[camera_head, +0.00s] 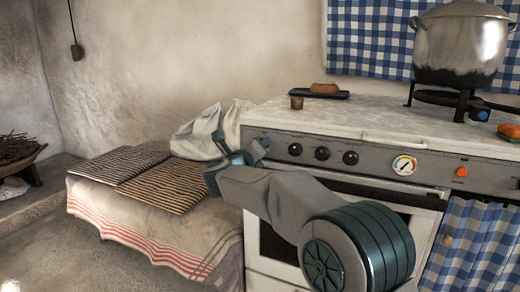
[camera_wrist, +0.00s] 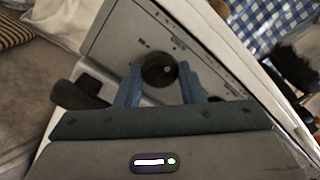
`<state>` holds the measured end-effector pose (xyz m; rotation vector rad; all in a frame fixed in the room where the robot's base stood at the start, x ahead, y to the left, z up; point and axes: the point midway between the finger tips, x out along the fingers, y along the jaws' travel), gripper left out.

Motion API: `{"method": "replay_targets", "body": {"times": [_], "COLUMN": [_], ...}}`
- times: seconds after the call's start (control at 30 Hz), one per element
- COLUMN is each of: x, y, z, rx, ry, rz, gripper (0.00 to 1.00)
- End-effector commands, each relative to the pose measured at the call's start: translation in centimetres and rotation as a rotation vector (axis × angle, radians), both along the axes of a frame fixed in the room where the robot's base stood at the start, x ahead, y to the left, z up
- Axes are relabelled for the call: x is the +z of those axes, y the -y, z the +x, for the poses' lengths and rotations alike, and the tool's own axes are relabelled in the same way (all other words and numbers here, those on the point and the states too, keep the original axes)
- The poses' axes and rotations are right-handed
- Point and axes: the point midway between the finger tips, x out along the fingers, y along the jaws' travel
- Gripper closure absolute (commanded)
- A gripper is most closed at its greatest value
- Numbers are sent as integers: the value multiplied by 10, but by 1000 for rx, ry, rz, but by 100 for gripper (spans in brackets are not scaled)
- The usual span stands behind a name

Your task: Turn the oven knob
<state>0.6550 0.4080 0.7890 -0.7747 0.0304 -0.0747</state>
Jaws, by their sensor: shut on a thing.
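The stove has a grey front panel (camera_head: 380,163) with a row of round black knobs; the left (camera_head: 295,149), middle (camera_head: 322,153) and right (camera_head: 350,157) ones show clear of my arm. My gripper (camera_head: 262,146) is at the panel's left end, beside the left visible knob. In the wrist view, a round black knob (camera_wrist: 160,70) sits between my gripper's two blue fingers (camera_wrist: 161,88), which are shut on it. My gripper hides that knob in the head view. A white round dial (camera_head: 404,165) is right of the knobs.
A large metal pot (camera_head: 460,45) stands on a burner at the stove's back right. A dark tray (camera_head: 319,94) with a brown loaf and a small brown cup (camera_head: 297,103) are on the stove top. A cloth-covered bench (camera_head: 150,228) with striped mats and white sacks (camera_head: 213,131) is left.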

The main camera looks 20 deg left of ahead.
Motion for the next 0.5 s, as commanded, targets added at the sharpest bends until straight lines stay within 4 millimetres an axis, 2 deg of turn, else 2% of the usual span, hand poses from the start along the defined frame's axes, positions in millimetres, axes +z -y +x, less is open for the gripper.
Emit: {"method": "replay_targets", "body": {"times": [0.37,0.4,0.47,0.5], "x": [0,0,0,0], "y": [0,0,0,0], "z": [0,0,0,0], "rx": [1,1,1,1], "ry": [0,0,0,0], "rz": [7,7,6,6], "gripper": [88,57,43,43]}}
